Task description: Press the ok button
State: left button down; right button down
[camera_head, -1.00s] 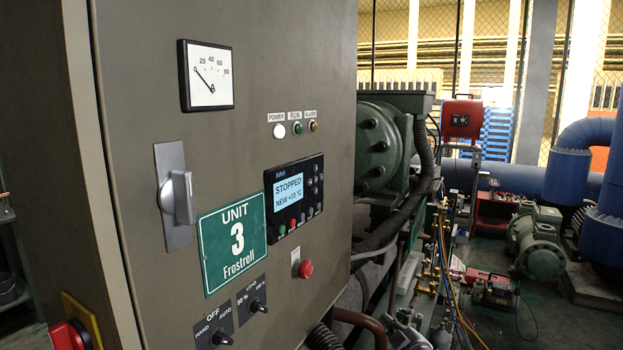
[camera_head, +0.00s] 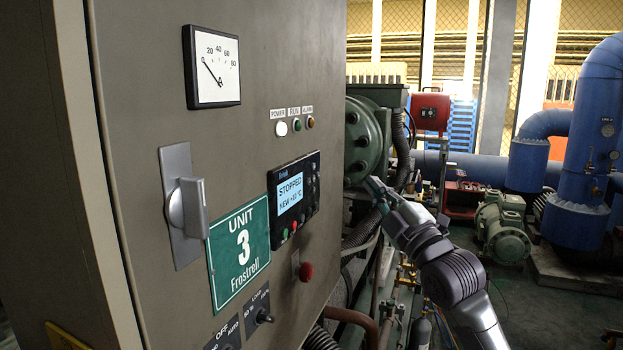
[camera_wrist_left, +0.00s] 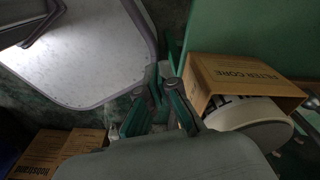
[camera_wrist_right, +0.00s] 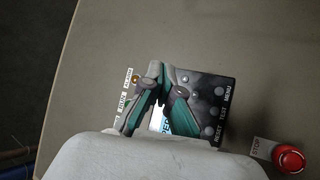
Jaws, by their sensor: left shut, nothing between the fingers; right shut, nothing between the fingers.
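The controller (camera_head: 313,187) with a lit screen reading "STOPPED" is on the grey cabinet door in the head view. Its small buttons are too small there to read. My right gripper (camera_head: 371,182) is to the right of the controller, apart from it. In the right wrist view, the shut, empty right gripper (camera_wrist_right: 163,76) is in front of the controller (camera_wrist_right: 208,88), hiding most of the screen and some buttons. The labels RESET, TEST and MENU show; I cannot make out an OK label. My left gripper (camera_wrist_left: 161,84) is shut and empty in the left wrist view, away from the controller.
A red stop button (camera_wrist_right: 290,159) sticks out of the door near the controller. A rotary handle (camera_head: 187,206) and a green Unit 3 sign (camera_head: 240,252) are on the same door. An open cardboard box (camera_wrist_left: 231,78) is near my left gripper.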

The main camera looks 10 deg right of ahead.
aim_at(313, 178)
jog(key=shift+d, duration=0.1)
jog(key=w+a+p, duration=0.1)
jog(key=w+a, duration=0.4)
jog(key=a, duration=0.2)
jog(key=shift+a, duration=0.2)
dwell(0.4)
jog(key=shift+a, duration=0.1)
dwell(1.2)
jog(key=shift+w+a, duration=0.2)
jog(key=shift+a, duration=0.05)
jog(key=shift+w+a, duration=0.2)
jog(key=shift+a, duration=0.1)
dwell(0.7)
jog(key=shift+s+d+p, duration=0.1)
jog(key=shift+d+p, duration=0.05)
jog(key=shift+p, duration=0.15)
jog(key=shift+s+d, duration=0.35)
jog(key=shift+d, duration=0.15)
